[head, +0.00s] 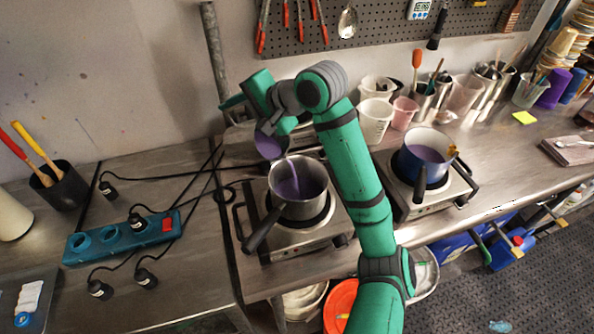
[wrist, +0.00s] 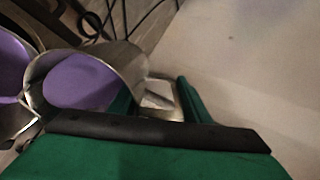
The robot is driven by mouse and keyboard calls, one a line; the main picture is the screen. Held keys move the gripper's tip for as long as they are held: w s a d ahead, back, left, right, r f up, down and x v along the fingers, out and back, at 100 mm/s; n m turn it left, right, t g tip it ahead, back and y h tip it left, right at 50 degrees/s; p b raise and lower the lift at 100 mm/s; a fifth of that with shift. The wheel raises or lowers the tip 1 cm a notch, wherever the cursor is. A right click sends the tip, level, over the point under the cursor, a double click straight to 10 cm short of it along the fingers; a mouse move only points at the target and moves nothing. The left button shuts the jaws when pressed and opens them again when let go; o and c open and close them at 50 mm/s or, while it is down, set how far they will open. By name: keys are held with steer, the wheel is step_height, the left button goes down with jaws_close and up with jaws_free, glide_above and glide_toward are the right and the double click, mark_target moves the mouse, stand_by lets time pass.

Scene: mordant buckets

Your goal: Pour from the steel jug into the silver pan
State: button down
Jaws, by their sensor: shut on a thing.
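The steel jug (head: 268,142) is tilted over the left burner, its mouth toward the silver pan. Purple liquid shows inside it in the wrist view, where the jug (wrist: 130,62) fills the left. The silver pan (head: 300,208) sits upright on the left hot plate, its dark handle pointing to the lower left. Purple liquid lies in the pan, and a thin pale purple stream runs from the jug's lip into it. My gripper (head: 262,118) is shut on the jug, behind and above the pan; its fingertips are partly hidden by the jug.
A blue pan (head: 423,160) with purple liquid stands on the right hot plate (head: 440,205). White and pink cups (head: 375,122) stand behind. A teal power strip (head: 122,238) with black cables lies left. An orange bucket (head: 340,305) is below the bench edge.

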steer(key=shift+d+r, duration=0.1)
steer(key=shift+d, duration=0.1)
steer(key=shift+d, duration=0.25)
steer(key=shift+a, duration=0.1)
steer(key=shift+s+a+r, duration=0.1)
steer(key=shift+a, duration=0.1)
steer(key=shift+a, duration=0.1)
